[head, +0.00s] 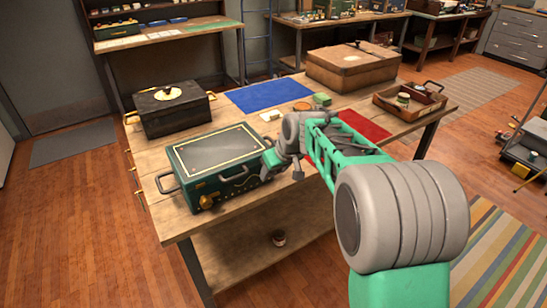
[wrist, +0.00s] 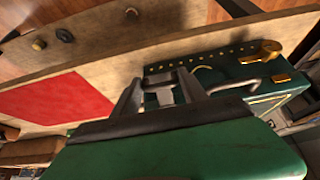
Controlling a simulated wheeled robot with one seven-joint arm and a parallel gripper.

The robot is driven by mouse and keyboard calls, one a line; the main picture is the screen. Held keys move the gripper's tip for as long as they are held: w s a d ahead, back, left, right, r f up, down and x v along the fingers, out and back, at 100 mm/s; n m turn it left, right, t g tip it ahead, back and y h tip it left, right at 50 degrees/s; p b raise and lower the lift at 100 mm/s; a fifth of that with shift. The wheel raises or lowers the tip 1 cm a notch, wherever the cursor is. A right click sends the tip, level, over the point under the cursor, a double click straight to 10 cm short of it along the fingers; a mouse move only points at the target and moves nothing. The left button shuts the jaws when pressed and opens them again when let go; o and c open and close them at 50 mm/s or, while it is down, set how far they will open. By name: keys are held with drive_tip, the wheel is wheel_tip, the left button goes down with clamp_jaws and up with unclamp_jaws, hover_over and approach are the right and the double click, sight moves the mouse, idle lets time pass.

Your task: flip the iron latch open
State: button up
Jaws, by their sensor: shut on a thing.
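A green box (head: 215,157) with a dark top and gold trim stands near the front left of the wooden table. Its front carries a brass fitting (head: 207,200) at left and a dark handle (head: 233,173) in the middle. My gripper (head: 270,163) is at the right end of this front, and my arm covers that part in the head view. In the wrist view the box front (wrist: 225,68) lies beyond my two fingers (wrist: 163,82). They are shut on a small grey piece, seemingly the iron latch (wrist: 164,96). Its exact position is mostly hidden.
A black chest (head: 172,112) stands behind the box. A blue mat (head: 268,96), a red mat (head: 365,124), a brown case (head: 352,68) and a wooden tray (head: 410,103) with jars lie farther along the table. The table's front edge is bare left of my arm.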

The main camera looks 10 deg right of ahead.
wheel_tip(320, 180, up, 2)
drive_tip(key=g+p, duration=0.2)
drive_tip(key=p, duration=0.2)
drive_tip(key=shift+w+r+h, duration=0.1)
drive_tip(key=shift+h, duration=0.3)
drive_tip(key=g+p, duration=0.1)
drive_tip(key=p, duration=0.1)
drive_tip(key=g+p, duration=0.1)
drive_tip(key=shift+w+a+r+h+p, duration=0.1)
drive_tip(key=shift+w+r+h+p, duration=0.05)
drive_tip(key=shift+r+h+p, duration=0.2)
drive_tip(key=shift+f+g, duration=0.15)
drive_tip(key=shift+g, duration=0.15)
drive_tip(key=o, duration=1.1)
drive_tip(key=r, duration=0.5)
drive_tip(key=r+b, duration=0.1)
drive_tip(key=r, duration=0.1)
drive_tip(key=shift+s+r, duration=0.25)
drive_tip(key=shift+r, duration=0.15)
